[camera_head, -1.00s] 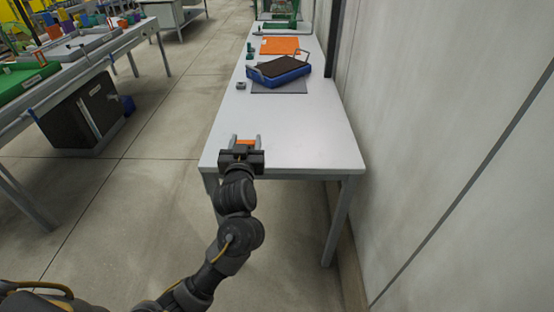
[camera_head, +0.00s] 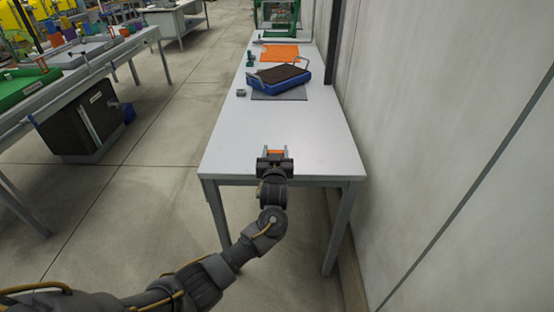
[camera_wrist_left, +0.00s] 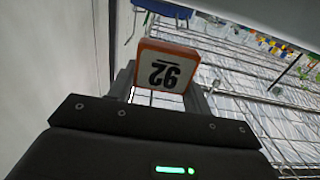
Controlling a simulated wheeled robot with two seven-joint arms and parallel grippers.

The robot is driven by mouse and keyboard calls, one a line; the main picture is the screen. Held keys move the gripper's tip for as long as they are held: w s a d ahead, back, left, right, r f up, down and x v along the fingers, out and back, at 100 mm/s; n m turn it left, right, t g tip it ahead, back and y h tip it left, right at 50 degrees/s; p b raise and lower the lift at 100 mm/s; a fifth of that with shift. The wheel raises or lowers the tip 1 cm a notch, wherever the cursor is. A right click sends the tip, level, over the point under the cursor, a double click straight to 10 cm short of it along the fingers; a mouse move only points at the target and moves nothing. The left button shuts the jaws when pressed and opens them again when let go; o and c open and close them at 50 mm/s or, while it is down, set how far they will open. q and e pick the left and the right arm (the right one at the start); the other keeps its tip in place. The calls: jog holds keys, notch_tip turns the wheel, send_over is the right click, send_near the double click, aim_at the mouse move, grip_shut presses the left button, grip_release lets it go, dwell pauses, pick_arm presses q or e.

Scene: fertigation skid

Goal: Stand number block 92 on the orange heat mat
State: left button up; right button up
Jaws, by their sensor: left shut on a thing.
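Number block 92 (camera_wrist_left: 165,69) is orange-edged with a white face that reads 92, upside down in the left wrist view. My left gripper (camera_head: 275,153) is shut on it, and a bit of the block's orange shows between the fingers in the head view. The gripper is over the near end of the white table; whether the block touches the table cannot be told. The orange heat mat (camera_head: 279,52) lies flat toward the far end of the table. My right gripper is not in view.
A blue tray with dark filling (camera_head: 276,77) sits on a grey mat (camera_head: 280,95), between my gripper and the heat mat. A small grey item (camera_head: 241,93) and green pieces (camera_head: 250,60) stand along the left edge. A wall (camera_head: 430,120) runs along the right. The near tabletop is clear.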

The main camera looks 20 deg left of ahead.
pick_arm(q)
jog(key=shift+f, duration=0.8)
jog(key=shift+w+f+p, duration=0.1)
jog(key=shift+f+p, duration=0.25)
jog(key=shift+p, duration=0.15)
jog(key=shift+f, duration=0.45)
jog(key=o, duration=0.9)
jog(key=shift+o, duration=0.7)
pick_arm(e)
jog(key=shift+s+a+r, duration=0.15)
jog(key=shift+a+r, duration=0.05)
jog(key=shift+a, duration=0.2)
pick_arm(q)
jog(key=shift+b, duration=0.35)
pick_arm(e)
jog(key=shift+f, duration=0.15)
